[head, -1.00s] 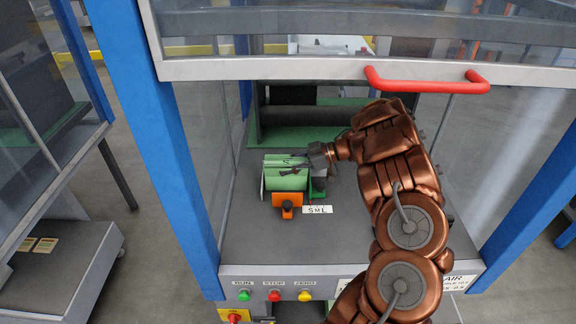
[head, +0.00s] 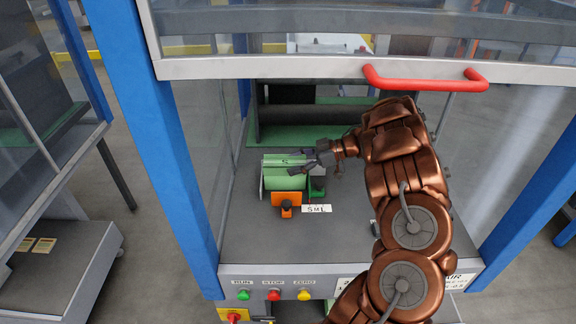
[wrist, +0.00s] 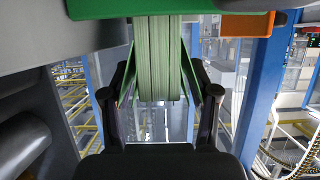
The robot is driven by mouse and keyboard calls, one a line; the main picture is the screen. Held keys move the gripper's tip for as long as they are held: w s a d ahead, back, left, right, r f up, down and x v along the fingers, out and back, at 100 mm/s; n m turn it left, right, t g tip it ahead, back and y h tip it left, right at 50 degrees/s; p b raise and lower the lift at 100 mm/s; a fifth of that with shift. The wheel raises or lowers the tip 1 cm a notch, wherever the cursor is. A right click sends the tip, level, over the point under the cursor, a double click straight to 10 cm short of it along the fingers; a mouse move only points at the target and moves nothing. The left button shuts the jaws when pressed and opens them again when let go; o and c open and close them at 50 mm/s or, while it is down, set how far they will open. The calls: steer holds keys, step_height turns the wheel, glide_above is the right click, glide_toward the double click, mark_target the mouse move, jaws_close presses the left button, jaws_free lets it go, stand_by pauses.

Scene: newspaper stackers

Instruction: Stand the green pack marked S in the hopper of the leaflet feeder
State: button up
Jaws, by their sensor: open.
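The green pack (head: 284,180) stands in the hopper of the leaflet feeder, beside an orange block (head: 286,199) on the feeder's front side. The mark on its top is partly hidden by my fingers. My gripper (head: 300,162) is at the pack's upper right edge with its fingers spread. In the wrist view the pack (wrist: 159,60) shows its layered sheet edges between my two open fingers (wrist: 160,88), with gaps showing beside it. A green hopper part (wrist: 90,10) and an orange part (wrist: 246,24) show at the top.
An SML label (head: 317,209) lies on the grey deck right of the orange block. A raised guard with a red handle (head: 425,84) crosses above my arm. Blue posts (head: 165,150) flank the bay. The deck in front is clear.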

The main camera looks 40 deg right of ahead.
steer(key=v, duration=0.9)
steer(key=shift+d, duration=0.15)
